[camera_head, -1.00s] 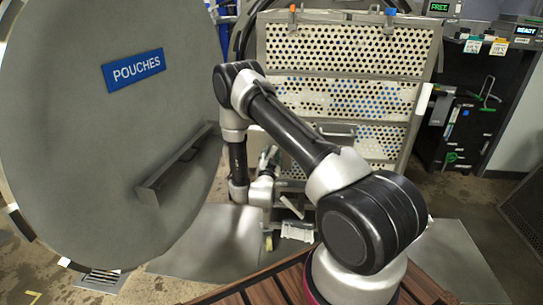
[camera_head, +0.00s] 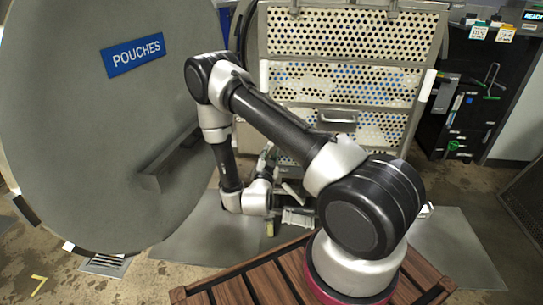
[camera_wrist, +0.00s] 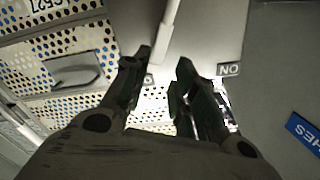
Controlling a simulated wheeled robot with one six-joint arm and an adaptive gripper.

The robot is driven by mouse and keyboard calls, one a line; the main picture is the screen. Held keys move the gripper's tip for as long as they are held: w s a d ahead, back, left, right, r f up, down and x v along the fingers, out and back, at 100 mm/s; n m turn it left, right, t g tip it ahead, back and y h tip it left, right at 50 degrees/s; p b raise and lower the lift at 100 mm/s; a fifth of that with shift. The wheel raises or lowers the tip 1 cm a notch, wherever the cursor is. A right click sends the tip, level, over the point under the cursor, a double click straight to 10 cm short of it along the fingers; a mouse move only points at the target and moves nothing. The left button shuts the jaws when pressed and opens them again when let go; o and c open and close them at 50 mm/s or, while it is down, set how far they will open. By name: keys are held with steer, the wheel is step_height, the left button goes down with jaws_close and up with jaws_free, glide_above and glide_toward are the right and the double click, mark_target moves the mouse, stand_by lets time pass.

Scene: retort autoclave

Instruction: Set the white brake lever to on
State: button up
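The white brake lever (camera_wrist: 168,32) shows as a pale rod at the top centre of the wrist view. Its near end reaches down to the gap between my fingertips; I cannot tell whether they touch it. An ON label (camera_wrist: 229,69) is to the right of the lever. A small label at the left finger is mostly hidden. My gripper (camera_wrist: 163,64) is open, one finger on each side of the gap. In the head view my gripper (camera_head: 267,160) is small, in front of the perforated basket. A short white rod (camera_head: 292,191), probably the lever, is just right of my wrist.
The large round door (camera_head: 90,170) with a POUCHES sign (camera_head: 133,54) fills the left. The perforated basket (camera_head: 345,40) stands behind my arm. A wooden slatted deck (camera_head: 235,289) is in front. A dark tool panel (camera_head: 470,100) is at right. Floor plates lie either side.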

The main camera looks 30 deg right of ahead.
steer(key=m, duration=0.1)
steer(key=m+g+h, duration=0.1)
steer(key=shift+d+r+m, duration=0.25)
steer(key=shift+d+m, duration=0.15)
steer(key=c, duration=0.3)
steer(key=m, duration=0.3)
steer(key=shift+s+d+f+g+h, duration=0.1)
steer(key=shift+d+g+h, duration=0.2)
steer(key=shift+g, duration=0.1)
jaws_close()
steer(key=w+d+f+m+g+h, duration=0.1)
steer(key=w+d+f+m+g, duration=0.25)
steer(key=d+m, duration=0.85)
steer(key=w+a+r+m, duration=0.1)
steer(key=w+a+m, duration=0.1)
steer(key=a, duration=0.3)
steer(key=shift+w+a+m, duration=0.3)
steer(key=shift+a+m, duration=0.1)
steer(key=shift+m, duration=0.2)
steer(key=shift+r, duration=0.15)
